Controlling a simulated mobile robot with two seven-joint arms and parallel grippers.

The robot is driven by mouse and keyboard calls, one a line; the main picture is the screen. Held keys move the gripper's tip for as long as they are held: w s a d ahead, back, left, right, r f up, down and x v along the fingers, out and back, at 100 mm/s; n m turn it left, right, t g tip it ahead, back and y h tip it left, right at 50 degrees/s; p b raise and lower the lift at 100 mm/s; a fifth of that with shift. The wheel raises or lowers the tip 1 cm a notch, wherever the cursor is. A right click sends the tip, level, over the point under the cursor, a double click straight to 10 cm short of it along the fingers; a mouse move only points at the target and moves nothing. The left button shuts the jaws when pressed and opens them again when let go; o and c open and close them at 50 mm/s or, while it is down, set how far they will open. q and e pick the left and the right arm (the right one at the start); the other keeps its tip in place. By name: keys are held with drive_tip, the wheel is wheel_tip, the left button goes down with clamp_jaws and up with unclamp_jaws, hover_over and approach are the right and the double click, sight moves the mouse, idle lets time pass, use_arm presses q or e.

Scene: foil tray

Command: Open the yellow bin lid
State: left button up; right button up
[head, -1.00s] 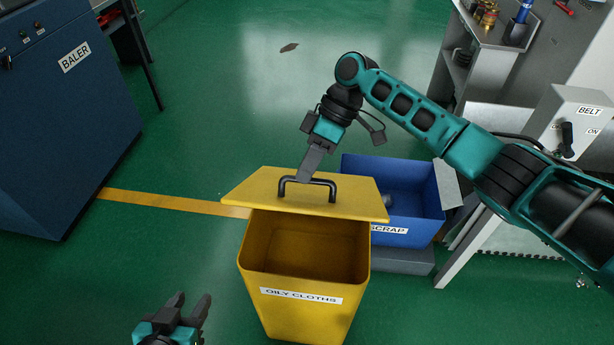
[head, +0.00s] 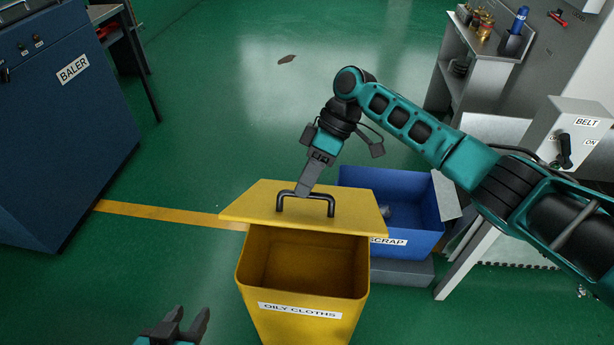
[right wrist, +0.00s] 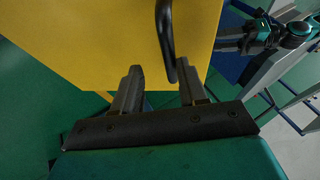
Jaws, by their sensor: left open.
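The yellow bin (head: 300,325), labelled OILY CLOTHS, stands open on the floor at the lower middle of the head view. Its dark interior shows and looks empty. The yellow lid (head: 350,195) lies across the bin's far side, clear of most of the opening, with a black handle (head: 325,200) on top. My right gripper (head: 304,192) points down at the handle. In the right wrist view, its fingers (right wrist: 160,85) are apart and the handle (right wrist: 165,35) reaches down between them, close to the right finger. My left gripper (head: 186,320) is open and empty, left of the bin.
A blue SCRAP bin (head: 425,212) stands right behind the yellow bin. A blue baler (head: 70,140) is at the left. A grey BELT switch box (head: 575,130) and a workbench (head: 490,45) are at the right.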

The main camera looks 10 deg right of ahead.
sight(319, 195)
use_arm(q)
drive_tip(key=shift+s+a+r+p, duration=0.1)
drive_tip(key=shift+s+a+p, duration=0.1)
drive_tip(key=shift+p, duration=0.25)
use_arm(e)
drive_tip(key=v, duration=1.2)
drive_tip(key=shift+w+d+r, duration=0.2)
drive_tip(key=shift+r, duration=0.1)
drive_tip(key=shift+f, duration=0.1)
